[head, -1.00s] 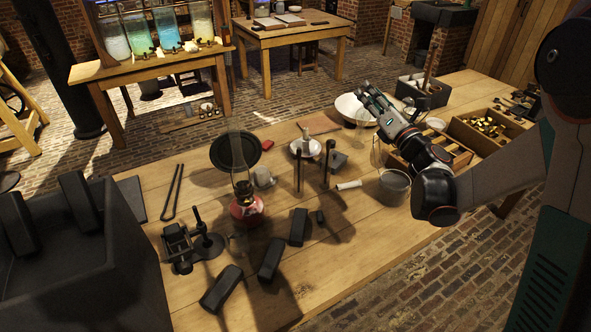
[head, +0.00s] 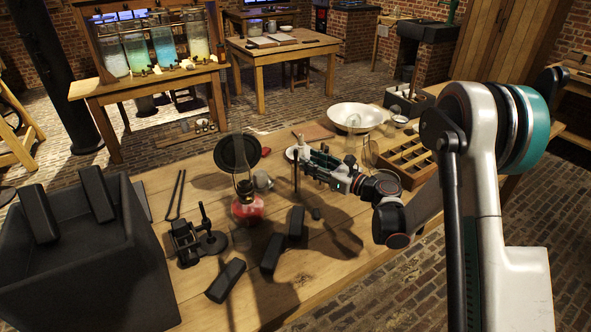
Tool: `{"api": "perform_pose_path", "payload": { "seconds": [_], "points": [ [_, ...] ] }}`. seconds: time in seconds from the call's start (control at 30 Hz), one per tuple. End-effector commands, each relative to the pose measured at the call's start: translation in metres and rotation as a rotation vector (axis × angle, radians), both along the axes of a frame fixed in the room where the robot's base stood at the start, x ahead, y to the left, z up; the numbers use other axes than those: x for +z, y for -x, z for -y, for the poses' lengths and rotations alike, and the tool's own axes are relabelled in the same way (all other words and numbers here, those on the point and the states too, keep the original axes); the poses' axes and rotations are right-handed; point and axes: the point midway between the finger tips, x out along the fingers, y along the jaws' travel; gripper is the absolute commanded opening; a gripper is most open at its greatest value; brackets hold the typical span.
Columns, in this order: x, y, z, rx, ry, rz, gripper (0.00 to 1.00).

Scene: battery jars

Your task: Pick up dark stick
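A thin dark upright stick (head: 296,180) stands on the wooden table right of the lamp. My gripper (head: 304,158) reaches in from the right, with its fingertips close beside the stick's upper part. I cannot tell whether they touch it, or whether the fingers are open or shut. Chunky dark bars lie on the table in front: one upper bar (head: 297,222), one middle bar (head: 272,253) and one lower bar (head: 226,281). My gripper and wrist hide part of the table behind them.
A red-based glass lamp (head: 246,208) and a round black dish (head: 238,152) stand left of the stick. A white bowl (head: 356,117) and a wooden divided tray (head: 407,164) are behind and right. A black bin (head: 90,270) stands at left. The near right tabletop is fairly clear.

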Motion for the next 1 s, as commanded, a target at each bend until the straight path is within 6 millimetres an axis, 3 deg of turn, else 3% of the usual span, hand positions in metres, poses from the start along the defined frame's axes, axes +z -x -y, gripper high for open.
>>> {"api": "perform_pose_path", "payload": {
  "seconds": [0.6, 0.9, 0.93, 1.0],
  "points": [
    [-0.008, -0.042, -0.05, 0.001, -0.001, 0.0, 0.36],
    [-0.006, -0.046, -0.054, -0.001, -0.001, 0.0, 0.36],
    [-0.006, -0.046, -0.054, -0.001, -0.001, 0.0, 0.33],
    [-0.006, -0.046, -0.054, -0.001, -0.001, 0.0, 0.18]
  ]
}}
